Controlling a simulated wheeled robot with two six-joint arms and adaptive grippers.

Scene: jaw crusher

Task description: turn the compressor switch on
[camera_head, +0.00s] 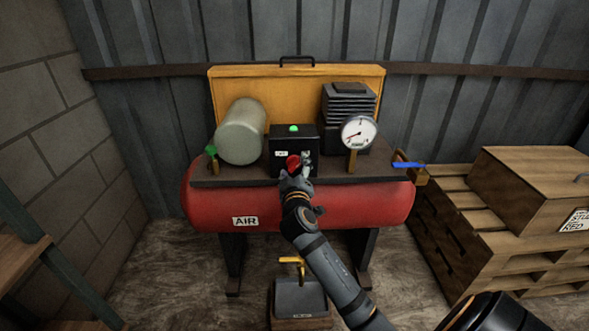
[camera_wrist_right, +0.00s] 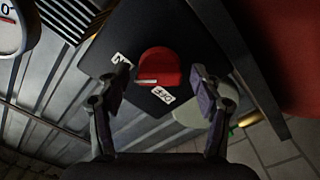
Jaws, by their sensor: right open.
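The compressor has a red tank (camera_head: 340,208) marked AIR. A black switch box (camera_head: 281,143) stands on its deck with a green light or button on top. A red switch knob (camera_head: 292,162) is on the box's front. My right gripper (camera_head: 303,160) is at the knob and partly covers it. In the right wrist view, the red knob (camera_wrist_right: 160,66) sits between the open fingers of my right gripper (camera_wrist_right: 160,82), with gaps on both sides. The knob has a white mark at its lower left, near OFF and a partly cut-off label ending in N. My left gripper is not in view.
A pressure gauge (camera_head: 359,133) stands right of the box, and a grey cylinder (camera_head: 240,133) left of it. A blue-handled valve (camera_head: 410,165) is at the deck's right end. A crate (camera_head: 525,180) on pallets stands at right. A yellow-handled pedal (camera_head: 298,290) is below.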

